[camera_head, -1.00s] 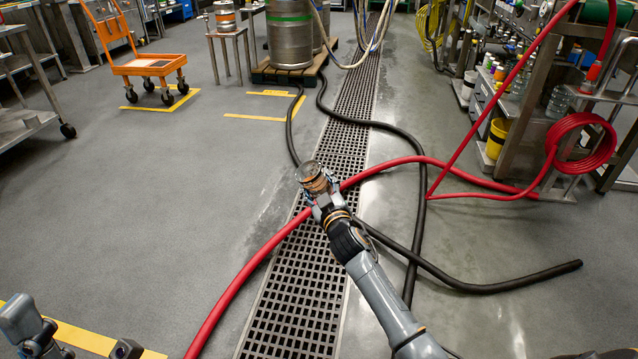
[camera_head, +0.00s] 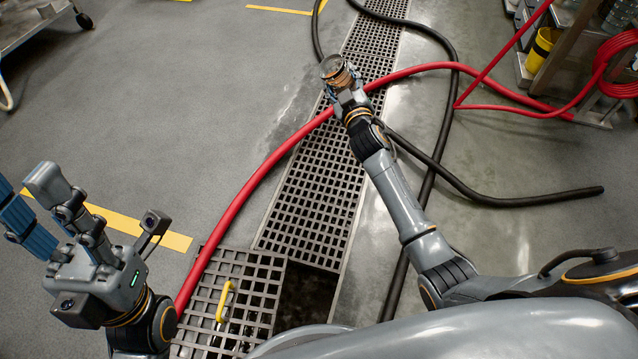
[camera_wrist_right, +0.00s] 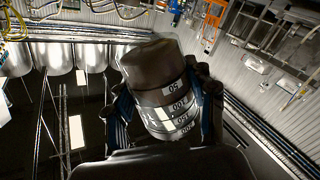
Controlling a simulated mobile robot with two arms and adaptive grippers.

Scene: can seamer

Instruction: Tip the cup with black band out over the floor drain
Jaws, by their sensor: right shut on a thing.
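My right gripper (camera_head: 341,84) is shut on a cup (camera_head: 336,70), which it holds out over the drain line at the top centre. In the head view I see a round dark end of the cup and a brownish side. The floor drain (camera_head: 310,205) is a long grated channel beneath my right arm. My left gripper (camera_head: 28,190) is open and empty at the lower left.
A grate panel (camera_head: 262,265) with a yellow handle (camera_head: 224,300) lies beside a dark open pit (camera_head: 308,298). A red hose (camera_head: 245,195) crosses the drain, and black hoses (camera_head: 470,193) lie to its right. A steel cart (camera_head: 25,25) stands upper left. Left floor is largely clear.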

